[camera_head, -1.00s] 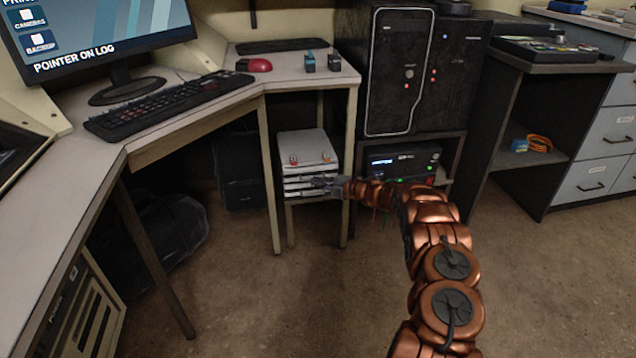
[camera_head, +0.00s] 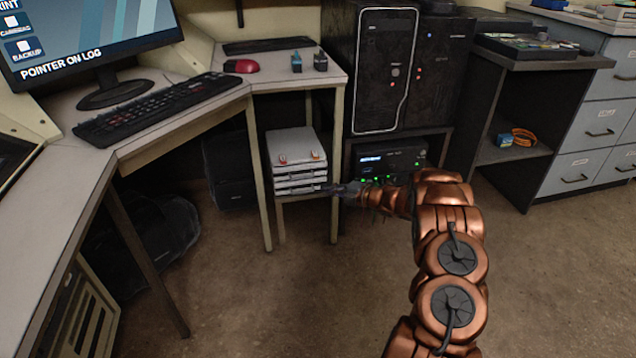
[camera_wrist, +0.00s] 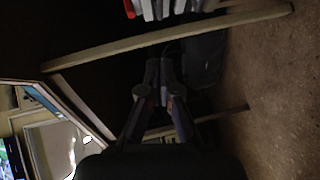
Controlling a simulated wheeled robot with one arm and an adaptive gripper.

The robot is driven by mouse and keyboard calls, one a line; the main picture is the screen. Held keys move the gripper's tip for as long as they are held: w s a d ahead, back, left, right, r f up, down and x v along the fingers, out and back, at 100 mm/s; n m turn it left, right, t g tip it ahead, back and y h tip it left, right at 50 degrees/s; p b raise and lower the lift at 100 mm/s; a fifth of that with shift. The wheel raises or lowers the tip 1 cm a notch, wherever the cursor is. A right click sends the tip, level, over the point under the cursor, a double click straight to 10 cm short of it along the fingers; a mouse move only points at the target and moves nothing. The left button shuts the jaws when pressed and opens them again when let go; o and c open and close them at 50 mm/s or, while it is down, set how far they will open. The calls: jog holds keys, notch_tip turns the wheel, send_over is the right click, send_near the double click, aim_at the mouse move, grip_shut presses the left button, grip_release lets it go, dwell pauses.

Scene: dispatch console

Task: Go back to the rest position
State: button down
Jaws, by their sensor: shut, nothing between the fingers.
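My gripper (camera_head: 330,188) is at the end of my copper-coloured arm, low in front of the small side desk, near its right front leg. In the head view it appears just right of the stack of white trays (camera_head: 296,172). In the wrist view my gripper (camera_wrist: 165,65) points at the dark space under the desk, its fingertips close together with nothing between them. The ends of the white trays (camera_wrist: 165,8) show at the top edge of that view, apart from the fingers.
A black computer tower (camera_head: 384,70) stands to the right, above a lit device (camera_head: 390,160). The desk (camera_head: 215,110) holds a keyboard (camera_head: 160,108), a red mouse (camera_head: 241,66) and a monitor (camera_head: 95,40). A desk leg (camera_head: 337,165) stands close to my gripper. The floor in front (camera_head: 270,300) is clear.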

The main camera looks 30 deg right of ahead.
jog(key=shift+v, duration=1.4)
